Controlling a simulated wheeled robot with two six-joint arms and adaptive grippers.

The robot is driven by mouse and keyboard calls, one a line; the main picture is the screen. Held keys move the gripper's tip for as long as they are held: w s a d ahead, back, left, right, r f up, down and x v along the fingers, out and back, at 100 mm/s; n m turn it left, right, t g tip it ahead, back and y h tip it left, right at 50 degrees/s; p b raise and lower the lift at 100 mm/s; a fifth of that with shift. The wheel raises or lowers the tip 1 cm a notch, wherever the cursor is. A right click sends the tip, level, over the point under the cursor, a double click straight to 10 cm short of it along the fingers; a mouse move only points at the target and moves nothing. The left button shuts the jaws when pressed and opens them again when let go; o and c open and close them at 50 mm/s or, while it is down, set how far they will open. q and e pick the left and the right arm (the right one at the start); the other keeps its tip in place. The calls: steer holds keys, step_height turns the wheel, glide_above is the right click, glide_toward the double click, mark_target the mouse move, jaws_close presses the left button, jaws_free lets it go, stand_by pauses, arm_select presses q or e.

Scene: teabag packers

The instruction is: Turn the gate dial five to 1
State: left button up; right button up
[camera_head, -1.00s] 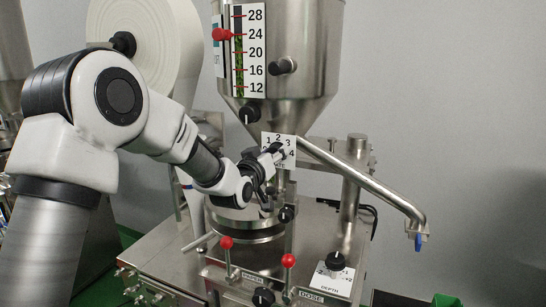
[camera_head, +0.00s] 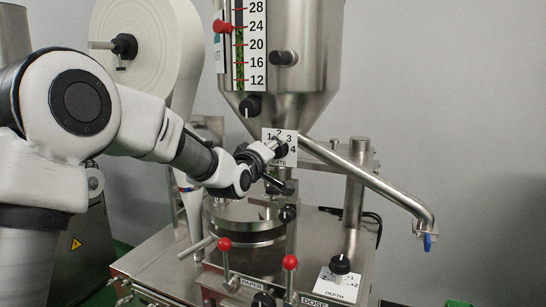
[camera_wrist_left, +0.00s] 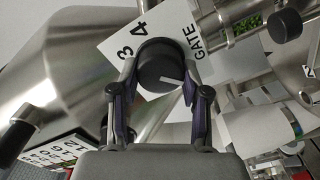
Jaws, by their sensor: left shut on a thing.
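The gate dial is a dark round knob (camera_head: 281,150) on a white GATE plate (camera_head: 291,136) below the hopper. The plate's 1, 2, 3 and 4 show in the head view. My left gripper (camera_head: 274,151) reaches it from the left. In the left wrist view the gripper's two fingers (camera_wrist_left: 157,88) are shut on opposite sides of the knob (camera_wrist_left: 160,62). A white pointer line on the knob's face slants to the lower right there. The plate (camera_wrist_left: 113,43) shows 3, 4 and GATE; 1 and 2 are hidden. My right gripper is not in view.
A steel hopper (camera_head: 310,70) with a level scale stands above the dial. A steel tube (camera_head: 375,185) slopes down to the right. Two red-knobbed levers (camera_head: 290,262) and a DEPTH dial (camera_head: 340,264) sit lower on the machine. A paper roll (camera_head: 160,40) is behind my arm.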

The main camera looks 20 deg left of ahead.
arm_select(q)
steer(key=shift+r+n, duration=0.1)
steer(key=shift+n, duration=0.2)
steer(key=o, duration=1.1)
steer(key=shift+o, duration=0.2)
steer(key=s, duration=1.1)
steer(key=shift+s+d, duration=0.2)
steer(key=shift+s, duration=0.2)
